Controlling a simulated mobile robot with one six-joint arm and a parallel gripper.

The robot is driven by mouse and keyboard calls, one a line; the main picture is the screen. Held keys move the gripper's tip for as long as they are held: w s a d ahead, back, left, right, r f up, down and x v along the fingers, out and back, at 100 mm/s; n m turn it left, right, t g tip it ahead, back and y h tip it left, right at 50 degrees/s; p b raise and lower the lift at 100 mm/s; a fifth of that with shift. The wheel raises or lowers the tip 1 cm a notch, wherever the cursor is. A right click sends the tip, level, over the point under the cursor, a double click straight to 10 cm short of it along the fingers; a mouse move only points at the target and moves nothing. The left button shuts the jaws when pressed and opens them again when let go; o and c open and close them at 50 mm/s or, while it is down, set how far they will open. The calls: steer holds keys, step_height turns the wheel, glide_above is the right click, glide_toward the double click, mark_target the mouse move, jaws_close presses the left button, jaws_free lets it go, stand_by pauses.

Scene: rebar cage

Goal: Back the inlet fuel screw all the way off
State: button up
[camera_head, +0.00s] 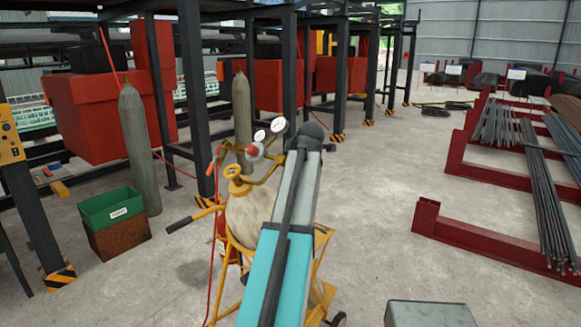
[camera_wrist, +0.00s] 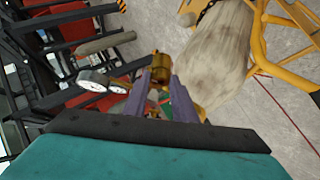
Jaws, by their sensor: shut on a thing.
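The gas regulator with two round white gauges (camera_head: 269,130) sits on top of a pale cylinder (camera_head: 250,213). A yellow handwheel (camera_head: 233,171) and a red knob (camera_head: 254,151) show beside it. In the wrist view, my gripper (camera_wrist: 161,79) has its two fingers closed in on a brass-coloured part (camera_wrist: 160,62), which I take to be the inlet fuel screw. Its threads and seat are hidden by the fingers. The gauges (camera_wrist: 104,83) lie just left of the fingers. In the head view, my arm hides the gripper.
The cylinder stands in a yellow trolley (camera_head: 317,268). A red hose (camera_head: 213,255) hangs at its left. A green crate (camera_head: 111,208), a grey cylinder (camera_head: 138,150) and dark rack posts stand left.

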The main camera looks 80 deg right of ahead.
steer(key=shift+w+d+r+n+y+b, duration=0.1)
steer(key=shift+d+r+n+y+b, duration=0.1)
steer(key=shift+n+y, duration=0.4)
steer(key=shift+d+r+n+y+b, duration=0.1)
steer(key=shift+n+y+b, duration=0.1)
steer(key=shift+n+y, duration=0.35)
steer(key=shift+n, duration=0.25)
steer(key=shift+f, duration=0.1)
steer(key=o, duration=0.8)
steer(key=shift+c, duration=0.2)
steer(key=shift+a, duration=0.1)
steer(key=b+v, duration=0.3)
steer(key=v, duration=1)
steer(key=shift+a+r+b, duration=0.2)
steer(key=shift+r+b, duration=0.05)
steer(key=shift+b, duration=0.15)
